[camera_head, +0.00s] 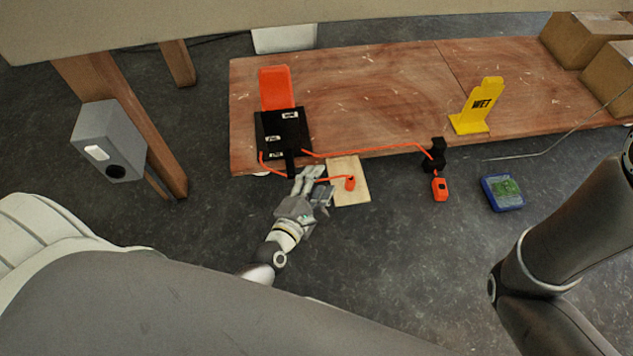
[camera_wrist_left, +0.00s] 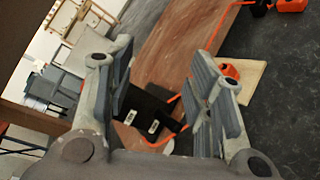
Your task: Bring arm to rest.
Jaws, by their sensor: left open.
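My left gripper (camera_head: 314,180) is open and hangs just in front of the wooden bench's near edge. Its tips are close to the lower edge of a black panel with white labels (camera_head: 270,125). In the left wrist view the spread fingers of the left gripper (camera_wrist_left: 155,75) have nothing between them. The black panel also shows beyond them (camera_wrist_left: 148,105). An orange cable (camera_head: 375,149) runs from the panel to a black clamp (camera_head: 434,155). My right arm shows at the right edge of the head view; its gripper is outside the frame.
A light wooden board (camera_head: 349,165) carries a small orange part (camera_head: 350,183). An orange box (camera_head: 440,188) and a blue meter (camera_head: 502,192) are nearby. A grey socket box (camera_head: 108,140) is at left.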

